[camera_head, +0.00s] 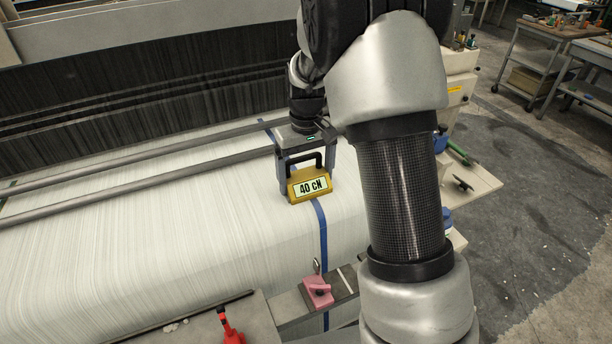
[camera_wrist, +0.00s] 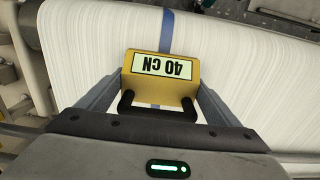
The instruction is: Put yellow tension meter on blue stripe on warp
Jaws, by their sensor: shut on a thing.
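The yellow tension meter (camera_head: 309,186) has a black handle and a label reading "40 cN". My gripper (camera_head: 301,172) is shut on it, with one finger at each side. In the wrist view the meter (camera_wrist: 161,77) sits between the two fingers of my gripper (camera_wrist: 158,95), its label upside down. The blue stripe (camera_head: 321,228) runs down the white warp (camera_head: 150,240). The meter covers part of the stripe, which shows beyond it in the wrist view (camera_wrist: 167,30). I cannot tell whether the meter touches the warp or hangs just above it.
A pink clamp-like part (camera_head: 318,291) and a red tool (camera_head: 230,328) stand at the front edge of the loom. Metal bars (camera_head: 130,178) cross above the warp behind the meter. Carts (camera_head: 555,60) stand at the back right, with open floor before them.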

